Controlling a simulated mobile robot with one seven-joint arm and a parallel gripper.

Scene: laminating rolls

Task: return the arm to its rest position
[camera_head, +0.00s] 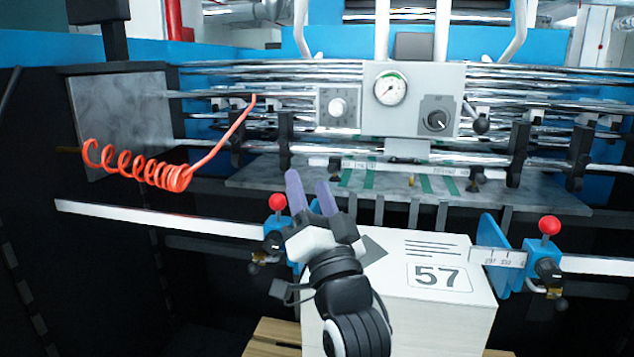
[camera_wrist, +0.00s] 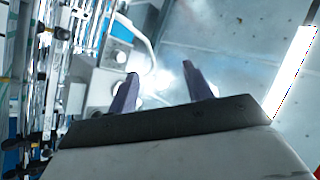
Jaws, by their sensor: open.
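My gripper (camera_head: 312,192) is open and empty, with two purple-grey fingers pointing up and a little left in the head view. It is in front of the machine, over the left part of the white stack marked 57 (camera_head: 455,300). The black and white wrist of my arm hides part of the stack's left side. In the wrist view the two fingers (camera_wrist: 160,92) stand apart with nothing between them.
A grey panel with a gauge (camera_head: 391,88) stands behind the gripper. An orange coiled hose (camera_head: 150,170) hangs at left. Blue side guides with a left red knob (camera_head: 278,202) and a right red knob (camera_head: 549,225) flank the stack. Rollers run behind.

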